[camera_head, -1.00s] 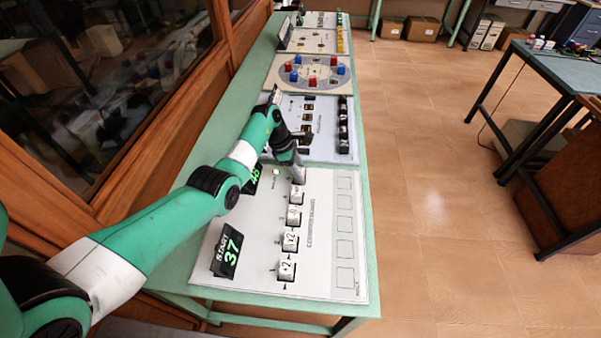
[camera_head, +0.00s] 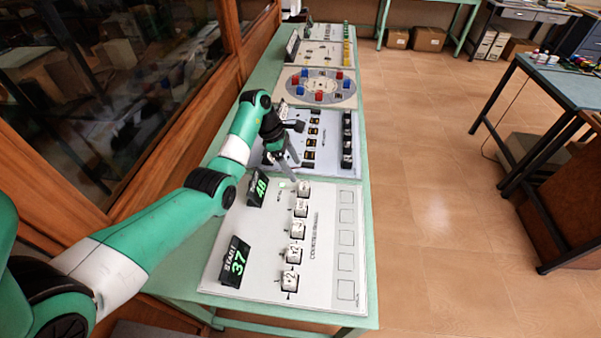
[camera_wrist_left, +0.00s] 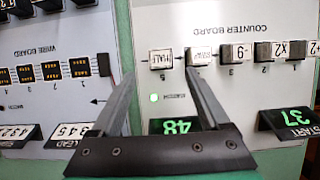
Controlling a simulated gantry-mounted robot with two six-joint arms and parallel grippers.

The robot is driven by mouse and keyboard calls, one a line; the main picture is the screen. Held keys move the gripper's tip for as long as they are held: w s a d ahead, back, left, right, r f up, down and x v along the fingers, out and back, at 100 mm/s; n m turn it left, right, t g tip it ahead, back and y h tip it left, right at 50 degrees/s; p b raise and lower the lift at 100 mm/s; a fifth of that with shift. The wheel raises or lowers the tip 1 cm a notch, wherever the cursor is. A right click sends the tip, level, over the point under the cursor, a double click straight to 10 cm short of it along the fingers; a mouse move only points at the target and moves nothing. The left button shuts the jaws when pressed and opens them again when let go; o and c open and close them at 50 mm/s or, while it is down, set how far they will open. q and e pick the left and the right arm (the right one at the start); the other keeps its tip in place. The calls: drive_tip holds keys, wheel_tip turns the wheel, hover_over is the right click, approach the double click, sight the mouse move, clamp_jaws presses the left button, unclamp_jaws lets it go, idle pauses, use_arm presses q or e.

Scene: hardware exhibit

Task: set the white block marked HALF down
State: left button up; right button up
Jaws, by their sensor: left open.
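The white block marked HALF (camera_wrist_left: 161,58) sits on the counter board (camera_wrist_left: 225,20) at the row's end, over the place marked 5. In the head view it is the farthest block of the row (camera_head: 304,188). My left gripper (camera_head: 290,166) is open and empty, back from this block toward the wire board side. In the left wrist view its two fingertips (camera_wrist_left: 161,76) lie either side of the HALF block in the picture, apart from it. My right gripper is not in view.
Other white blocks, including one marked X2 (camera_wrist_left: 272,50), stand in the same row. Displays read 48 (camera_wrist_left: 178,126) and START 37 (camera_wrist_left: 291,118). A green light (camera_wrist_left: 153,98) is lit. The wire board (camera_wrist_left: 45,110) adjoins. Empty outlined squares (camera_head: 346,244) line the board's right side.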

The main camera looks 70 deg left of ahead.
use_arm(q)
drive_tip(key=shift+v, duration=0.95)
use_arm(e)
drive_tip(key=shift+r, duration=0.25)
